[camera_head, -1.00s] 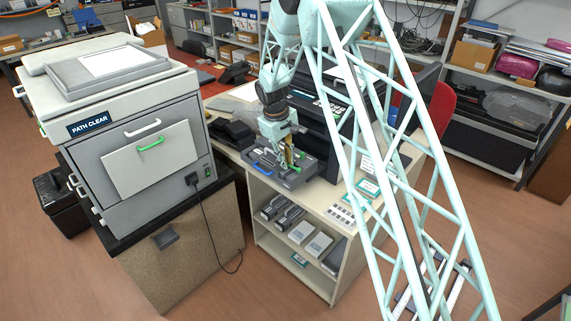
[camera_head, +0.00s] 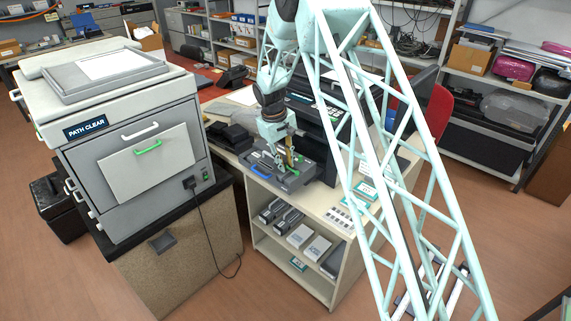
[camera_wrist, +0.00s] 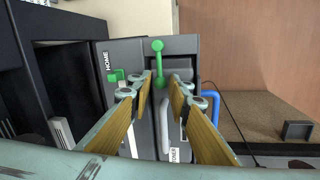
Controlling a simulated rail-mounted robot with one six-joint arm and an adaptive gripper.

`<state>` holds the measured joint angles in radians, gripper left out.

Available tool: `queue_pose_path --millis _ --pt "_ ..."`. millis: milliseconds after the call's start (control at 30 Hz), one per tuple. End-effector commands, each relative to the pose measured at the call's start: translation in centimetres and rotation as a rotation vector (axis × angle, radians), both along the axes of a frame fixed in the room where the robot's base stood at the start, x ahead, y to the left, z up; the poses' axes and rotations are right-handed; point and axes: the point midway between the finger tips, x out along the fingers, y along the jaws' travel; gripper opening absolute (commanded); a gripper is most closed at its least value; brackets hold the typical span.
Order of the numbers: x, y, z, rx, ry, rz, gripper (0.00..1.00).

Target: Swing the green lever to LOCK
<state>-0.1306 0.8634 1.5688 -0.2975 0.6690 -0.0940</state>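The green lever (camera_wrist: 158,62) is a short bar with round ends in the wrist view, on the top of a grey unit (camera_wrist: 185,45). It points away from me, nearly straight up in the picture. My gripper (camera_wrist: 162,84) has its two brass-coloured fingers apart, with the lever's near end in or just beyond the gap. I cannot tell whether either finger touches it. A HOME label shows left of the lever; no LOCK label is readable. In the head view my gripper (camera_head: 289,158) is low over the grey unit (camera_head: 282,183), and the lever is mostly hidden.
A blue handle (camera_wrist: 225,132) is right of the fingers and a small green tab (camera_wrist: 116,75) left. A black machine (camera_head: 325,130) stands close behind the unit. Grey and white cartridges lie on the shelf (camera_head: 292,254) below. A large grey printer (camera_head: 130,150) stands left.

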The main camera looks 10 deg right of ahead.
Motion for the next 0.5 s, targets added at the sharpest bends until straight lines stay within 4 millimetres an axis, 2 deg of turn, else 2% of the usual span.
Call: queue_pose_path --millis 267,500 --pt "0.0 0.2 1.0 0.000 -0.001 0.001 0.18" --pt "-0.2 0.6 3.5 0.000 -0.002 0.001 0.18"
